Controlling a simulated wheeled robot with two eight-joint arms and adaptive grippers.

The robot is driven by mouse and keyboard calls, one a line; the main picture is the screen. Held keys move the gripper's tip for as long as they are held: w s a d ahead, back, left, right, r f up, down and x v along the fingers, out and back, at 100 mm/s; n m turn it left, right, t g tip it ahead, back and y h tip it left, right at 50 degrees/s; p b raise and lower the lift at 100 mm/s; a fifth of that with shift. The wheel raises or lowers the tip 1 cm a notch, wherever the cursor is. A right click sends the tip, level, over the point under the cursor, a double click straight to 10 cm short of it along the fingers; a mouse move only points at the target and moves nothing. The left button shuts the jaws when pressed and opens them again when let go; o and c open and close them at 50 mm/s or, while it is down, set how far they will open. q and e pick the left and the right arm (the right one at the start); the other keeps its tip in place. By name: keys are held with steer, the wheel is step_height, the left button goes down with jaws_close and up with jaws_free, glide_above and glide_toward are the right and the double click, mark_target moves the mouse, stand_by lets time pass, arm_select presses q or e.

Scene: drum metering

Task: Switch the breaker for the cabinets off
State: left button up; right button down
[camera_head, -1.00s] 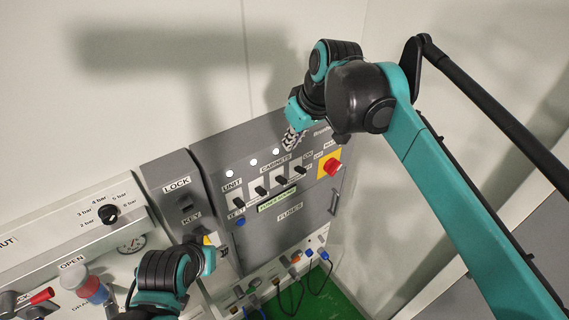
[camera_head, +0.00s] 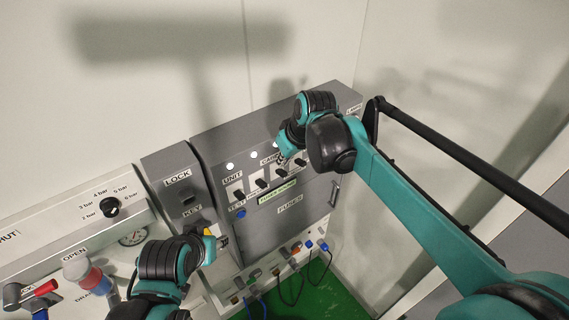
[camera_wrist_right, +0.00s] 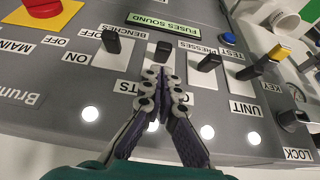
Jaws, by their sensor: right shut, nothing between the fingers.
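The breaker panel (camera_head: 212,148) is a grey box with a row of black toggle levers. In the right wrist view the panel appears upside down. The cabinets lever (camera_wrist_right: 163,50) stands just beyond my right fingertips, and its label, ending in "TS", is partly covered by them. My right gripper (camera_wrist_right: 157,78) is shut and empty, low over the panel; I cannot tell whether it touches the lever. In the head view my right gripper (camera_head: 284,160) is partly hidden by its wrist. My left gripper (camera_head: 215,236) is by the key switch; its fingers are unclear.
The benches lever (camera_wrist_right: 110,40) and presses lever (camera_wrist_right: 210,62) stand close on either side. The unit lever (camera_wrist_right: 258,68) is further along. A red main switch on a yellow plate (camera_wrist_right: 68,12) and a blue test button (camera_wrist_right: 228,39) are nearby. Sockets with cables lie below the panel.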

steer(key=shift+s+d+f, duration=0.25)
steer(key=shift+s+f, duration=0.15)
steer(key=shift+f, duration=0.3)
steer(key=shift+w, duration=0.1)
steer(key=shift+f+t, duration=0.2)
steer(key=shift+t, duration=0.1)
